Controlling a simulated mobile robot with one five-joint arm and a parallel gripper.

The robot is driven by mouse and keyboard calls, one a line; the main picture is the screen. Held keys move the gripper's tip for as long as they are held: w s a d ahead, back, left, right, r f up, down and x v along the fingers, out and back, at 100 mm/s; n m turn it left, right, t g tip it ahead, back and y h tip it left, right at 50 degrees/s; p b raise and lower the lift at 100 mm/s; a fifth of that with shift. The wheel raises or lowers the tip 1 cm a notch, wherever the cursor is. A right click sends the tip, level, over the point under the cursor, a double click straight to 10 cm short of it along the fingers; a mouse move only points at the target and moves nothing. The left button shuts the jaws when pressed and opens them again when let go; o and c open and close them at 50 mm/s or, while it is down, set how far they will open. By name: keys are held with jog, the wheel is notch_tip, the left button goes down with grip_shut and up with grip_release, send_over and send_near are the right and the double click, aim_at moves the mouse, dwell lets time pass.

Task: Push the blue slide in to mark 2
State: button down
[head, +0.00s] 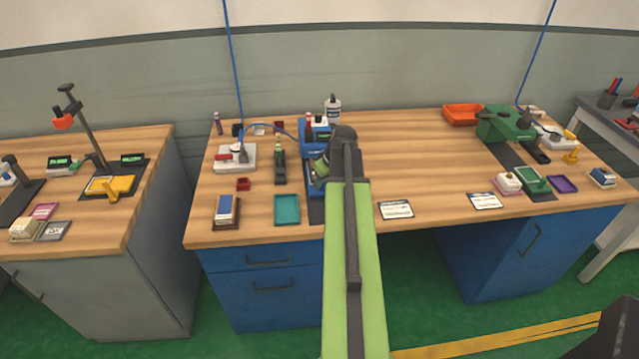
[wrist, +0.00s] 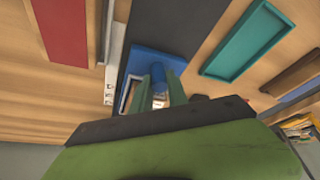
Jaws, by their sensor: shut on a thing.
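The blue slide (wrist: 147,60) is in the upper middle of the wrist view, on a dark strip (wrist: 160,25). My gripper (wrist: 159,85) is there too, its two green fingers closed around a blue upright part of the slide. A pale scale with small marks (wrist: 109,75) runs along the slide's left side; its numbers are too small to read. In the head view the blue fixture (head: 312,135) stands at the middle of the bench, partly hidden behind my arm.
A teal tray (wrist: 248,38) lies to the right of the slide in the wrist view, also in the head view (head: 287,210). White cards (head: 396,209) lie right of my arm. A green machine (head: 505,124) stands farther right. The bench between is largely clear.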

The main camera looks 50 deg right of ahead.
jog(key=shift+w+d, duration=1)
jog(key=shift+w, duration=0.2)
jog(key=c, duration=1.6)
grip_release()
jog(key=shift+o, duration=0.2)
jog(key=shift+s+r, duration=0.1)
